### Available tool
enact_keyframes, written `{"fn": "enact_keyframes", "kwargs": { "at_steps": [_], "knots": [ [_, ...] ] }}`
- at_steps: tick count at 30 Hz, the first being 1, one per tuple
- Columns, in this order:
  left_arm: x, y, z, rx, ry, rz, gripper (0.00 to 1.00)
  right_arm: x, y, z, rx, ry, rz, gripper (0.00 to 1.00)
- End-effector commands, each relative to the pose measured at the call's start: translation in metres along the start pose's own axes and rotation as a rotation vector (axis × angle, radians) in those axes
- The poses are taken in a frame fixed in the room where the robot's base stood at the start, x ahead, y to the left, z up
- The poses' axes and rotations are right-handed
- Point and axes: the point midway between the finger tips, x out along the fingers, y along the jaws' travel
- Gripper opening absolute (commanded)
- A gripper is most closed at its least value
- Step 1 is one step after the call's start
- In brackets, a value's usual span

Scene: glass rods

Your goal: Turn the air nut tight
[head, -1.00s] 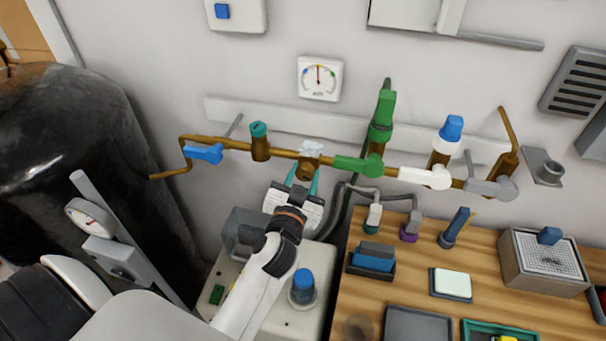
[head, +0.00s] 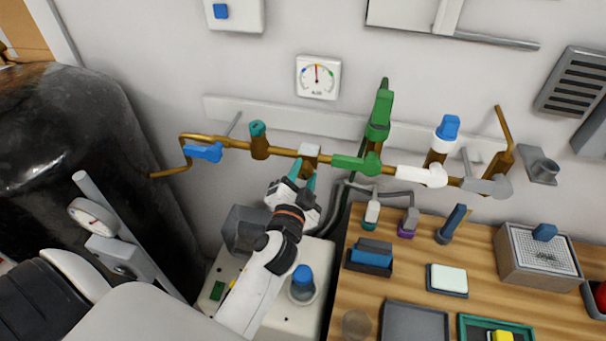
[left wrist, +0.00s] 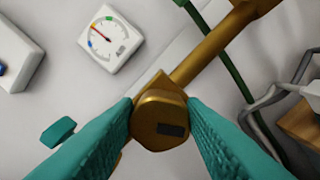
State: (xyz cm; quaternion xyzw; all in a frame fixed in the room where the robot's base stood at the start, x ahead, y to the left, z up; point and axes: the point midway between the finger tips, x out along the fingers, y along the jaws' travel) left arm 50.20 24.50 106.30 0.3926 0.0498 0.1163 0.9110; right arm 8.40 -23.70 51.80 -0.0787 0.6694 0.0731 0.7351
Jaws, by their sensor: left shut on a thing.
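The air nut (left wrist: 160,120) is a round brass fitting with a dark rectangular mark on its face. It sits under the brass pipe on the wall; in the head view the brass (head: 308,170) shows below a pale grey cap. My left gripper (head: 302,178) reaches up to it from below. In the left wrist view its two teal fingers (left wrist: 164,122) stand on either side of the nut and are shut on it. The fingers hide the nut's sides. My right gripper is not in view.
A gauge (head: 318,77) hangs on the wall above. Along the pipe are a blue lever (head: 204,152), a green valve (head: 358,163) and a white valve (head: 422,175). A wooden bench (head: 408,285) with several trays stands at right, and a dark tank (head: 80,150) at left.

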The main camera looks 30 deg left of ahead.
Motion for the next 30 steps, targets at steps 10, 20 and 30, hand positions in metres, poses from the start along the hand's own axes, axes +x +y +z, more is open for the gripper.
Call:
{"fn": "enact_keyframes", "kwargs": {
  "at_steps": [10,20,30],
  "knots": [
    [0.0005,0.0013,0.0003,0.004,-0.001,0.003,0.15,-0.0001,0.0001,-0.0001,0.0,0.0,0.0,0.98],
    [0.0002,0.0007,0.0002,0.003,-0.001,0.001,0.59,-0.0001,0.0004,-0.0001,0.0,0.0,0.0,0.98],
    [0.0024,0.0013,-0.0002,0.004,-0.002,0.0,0.59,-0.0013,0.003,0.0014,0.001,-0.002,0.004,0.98]
  ]
}}
